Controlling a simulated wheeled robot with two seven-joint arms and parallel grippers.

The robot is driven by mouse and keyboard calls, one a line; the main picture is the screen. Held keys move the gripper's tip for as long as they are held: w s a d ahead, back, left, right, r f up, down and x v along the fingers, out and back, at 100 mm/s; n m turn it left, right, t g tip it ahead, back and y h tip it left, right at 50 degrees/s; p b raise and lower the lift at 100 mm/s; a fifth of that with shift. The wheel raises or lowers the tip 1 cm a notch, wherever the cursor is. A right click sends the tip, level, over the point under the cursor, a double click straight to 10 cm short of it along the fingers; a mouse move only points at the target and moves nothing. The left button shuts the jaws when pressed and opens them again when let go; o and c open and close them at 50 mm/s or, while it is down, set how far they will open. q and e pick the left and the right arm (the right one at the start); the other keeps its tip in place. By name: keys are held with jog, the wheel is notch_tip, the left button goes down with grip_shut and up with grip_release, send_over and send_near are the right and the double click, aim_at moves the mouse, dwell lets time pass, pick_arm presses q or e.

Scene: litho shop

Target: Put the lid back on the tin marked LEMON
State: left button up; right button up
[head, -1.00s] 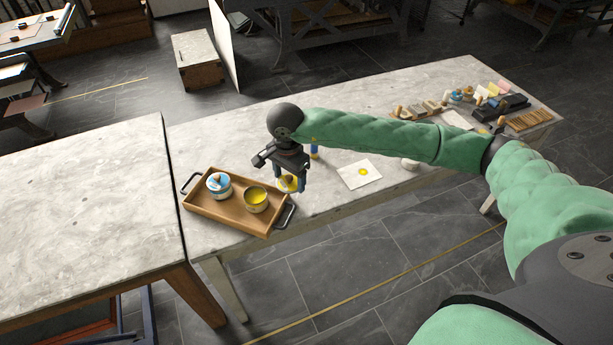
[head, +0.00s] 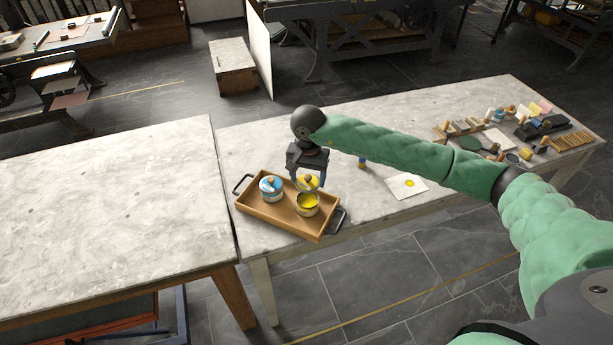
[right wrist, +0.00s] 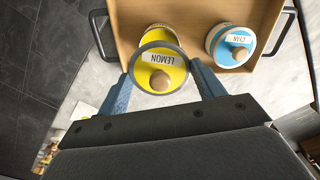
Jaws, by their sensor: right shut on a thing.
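The open LEMON tin (head: 306,209) stands in the wooden tray, yellow inside. Its lid (head: 308,182), yellow with a wooden knob, is held at its far rim in the head view. The right wrist view shows the lid (right wrist: 160,80) with its LEMON label, covering much of the tin (right wrist: 157,32). My right gripper (head: 308,178) is shut on the lid, its blue fingers (right wrist: 161,78) on either side. The lid looks raised and not seated; the exact gap is hard to tell. My left gripper is not in view.
A lidded CYAN tin (head: 271,194) stands beside the LEMON tin in the tray (head: 277,221). The tray has dark handles (head: 337,221). A paper with a yellow spot (head: 406,186) and several tools lie further right. The left stone table (head: 110,210) is clear.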

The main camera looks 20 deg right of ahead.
aim_at(307, 184)
jog(key=shift+a+f, duration=0.15)
jog(key=shift+f, duration=1.95)
jog(key=shift+f+b, duration=0.55)
jog(key=shift+b, duration=0.15)
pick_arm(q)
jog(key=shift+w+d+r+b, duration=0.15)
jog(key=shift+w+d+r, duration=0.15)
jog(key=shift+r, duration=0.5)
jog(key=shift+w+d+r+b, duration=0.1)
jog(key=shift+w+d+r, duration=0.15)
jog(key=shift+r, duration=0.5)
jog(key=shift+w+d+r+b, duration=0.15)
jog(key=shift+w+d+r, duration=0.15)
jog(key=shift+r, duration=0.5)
pick_arm(e)
jog(key=shift+f, duration=0.4)
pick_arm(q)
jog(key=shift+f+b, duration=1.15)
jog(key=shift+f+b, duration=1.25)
pick_arm(e)
jog(key=shift+f, duration=0.2)
